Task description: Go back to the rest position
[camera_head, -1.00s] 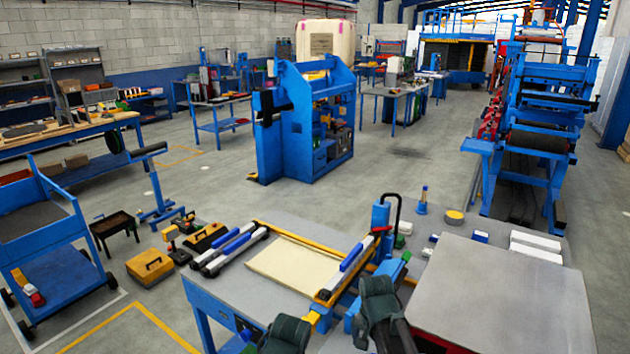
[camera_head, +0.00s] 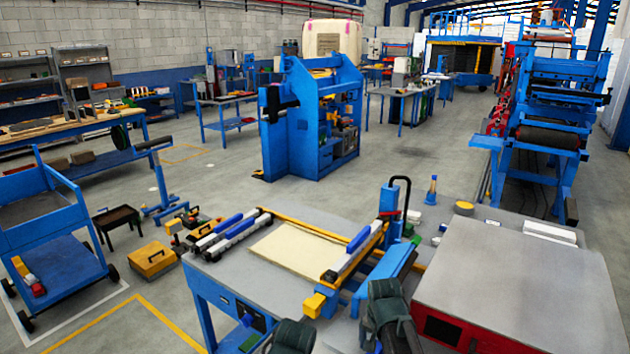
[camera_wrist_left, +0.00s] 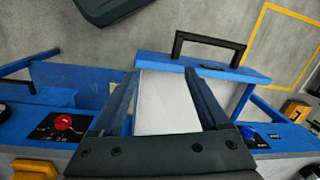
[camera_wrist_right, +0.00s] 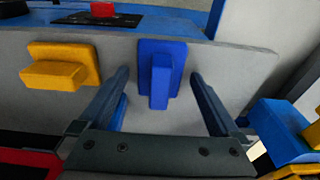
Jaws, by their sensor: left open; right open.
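My left gripper (camera_wrist_left: 161,85) is open in the left wrist view. Nothing is held between its fingers. Below it is a blue drawer (camera_wrist_left: 205,66) with a black handle and a white surface inside. My right gripper (camera_wrist_right: 160,82) is open and empty in the right wrist view. It faces a grey panel (camera_wrist_right: 236,66) with a yellow block (camera_wrist_right: 60,68) and a blue block (camera_wrist_right: 161,70); the blue block shows between the fingers, apparently beyond them. In the head view only dark parts of my arms show at the bottom edge; the fingertips are hidden.
The workbench (camera_head: 225,271) in front carries a cream sheet (camera_head: 300,250), blue-and-white bars (camera_head: 228,234) and a blue clamp frame (camera_head: 388,228). A red box with a grey top (camera_head: 530,275) stands at the right. A blue cart (camera_head: 60,265) stands left. Open floor lies beyond the bench.

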